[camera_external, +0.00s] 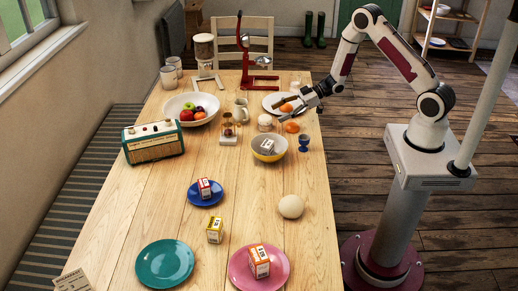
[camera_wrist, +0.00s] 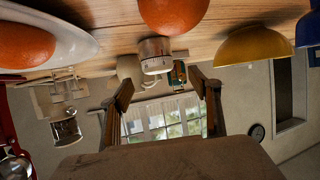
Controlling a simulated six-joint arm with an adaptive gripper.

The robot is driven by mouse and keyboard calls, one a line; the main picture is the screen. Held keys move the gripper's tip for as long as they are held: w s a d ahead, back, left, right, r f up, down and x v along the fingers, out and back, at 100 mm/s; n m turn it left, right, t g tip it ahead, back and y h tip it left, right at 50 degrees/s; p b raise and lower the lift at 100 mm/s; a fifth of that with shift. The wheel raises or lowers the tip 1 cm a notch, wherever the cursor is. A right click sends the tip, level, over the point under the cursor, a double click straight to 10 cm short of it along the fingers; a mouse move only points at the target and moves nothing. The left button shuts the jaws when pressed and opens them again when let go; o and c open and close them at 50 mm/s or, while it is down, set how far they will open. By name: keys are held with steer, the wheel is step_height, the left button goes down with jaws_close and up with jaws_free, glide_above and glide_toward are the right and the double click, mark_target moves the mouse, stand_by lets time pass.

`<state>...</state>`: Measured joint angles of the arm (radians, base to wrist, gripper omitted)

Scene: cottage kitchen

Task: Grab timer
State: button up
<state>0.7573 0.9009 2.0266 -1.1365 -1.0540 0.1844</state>
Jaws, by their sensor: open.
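The timer looks to be the small white round kitchen dial with tick marks in the wrist view (camera_wrist: 155,54). In the external view it is the small white round thing (camera_external: 265,122) on the wooden table. My gripper (camera_external: 281,112) is low over the table's right side, just right of the timer and apart from it. In the wrist view my gripper (camera_wrist: 162,88) has its two fingers wide apart with nothing between them. The timer appears ahead of the fingers, in the upper middle of that picture, which looks upside down.
One orange (camera_external: 291,127) lies close beside my gripper; another (camera_external: 286,107) is on a white plate (camera_external: 272,104). A yellow-rimmed bowl (camera_external: 280,155) holding a box, a blue egg cup (camera_external: 304,144), a jug (camera_external: 241,111) and an hourglass (camera_external: 228,128) stand nearby.

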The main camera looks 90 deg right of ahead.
mark_target(265, 120)
steer(key=shift+s+a+f+y, duration=0.1)
steer(key=shift+s+f+y, duration=0.2)
steer(key=shift+f, duration=0.1)
steer(key=shift+w, duration=0.15)
steer(key=shift+x, duration=1.15)
steer(key=shift+w, duration=0.1)
steer(key=shift+d+x, duration=0.2)
steer(key=shift+x, duration=1.1)
steer(key=shift+d+x, duration=0.2)
steer(key=shift+x, duration=1.15)
steer(key=shift+w, duration=0.1)
steer(key=shift+c, duration=0.4)
